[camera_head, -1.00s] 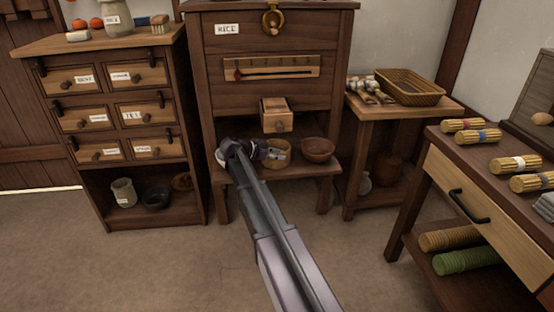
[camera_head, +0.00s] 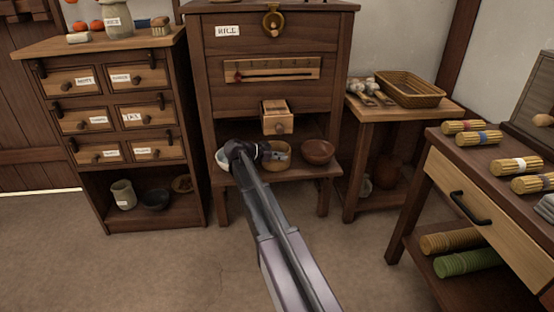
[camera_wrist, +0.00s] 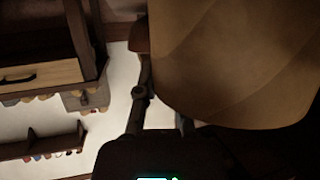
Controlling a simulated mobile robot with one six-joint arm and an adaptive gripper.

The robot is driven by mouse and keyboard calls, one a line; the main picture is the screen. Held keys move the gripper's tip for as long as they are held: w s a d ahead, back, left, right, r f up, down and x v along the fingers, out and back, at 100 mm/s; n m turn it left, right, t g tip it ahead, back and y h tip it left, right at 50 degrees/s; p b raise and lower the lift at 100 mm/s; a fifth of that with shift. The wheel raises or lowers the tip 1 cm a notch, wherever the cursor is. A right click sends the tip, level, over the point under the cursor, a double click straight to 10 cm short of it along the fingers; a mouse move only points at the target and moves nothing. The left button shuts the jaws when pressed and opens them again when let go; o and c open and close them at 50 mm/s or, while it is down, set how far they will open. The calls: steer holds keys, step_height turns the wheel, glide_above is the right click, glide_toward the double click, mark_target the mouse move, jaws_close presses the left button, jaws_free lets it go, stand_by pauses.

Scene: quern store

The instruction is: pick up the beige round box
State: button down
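The beige round box (camera_head: 279,160) stands on the low shelf under the rice chest, between a pale bowl and a brown bowl. My gripper (camera_head: 268,152) reaches it from the left and overlaps its left and upper part in the head view. In the wrist view, a large smooth beige surface, which looks like the box (camera_wrist: 235,65), fills the upper right, very close. One dark finger (camera_wrist: 140,92) shows along its left edge. The other finger is mostly hidden behind the box. I cannot tell whether the fingers press on it.
The pale bowl (camera_head: 222,160) is left of the box, partly behind my arm. The brown bowl (camera_head: 318,152) is close on the right. The floor in front is clear.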

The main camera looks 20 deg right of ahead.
steer(key=shift+r, duration=0.1)
stand_by(0.4)
steer(key=shift+r+p, duration=0.65)
steer(key=shift+p, duration=0.15)
steer(key=s+a, duration=0.2)
steer(key=s, duration=0.6)
steer(key=s+a, duration=0.3)
steer(key=s, duration=0.6)
steer(key=shift+s, duration=0.15)
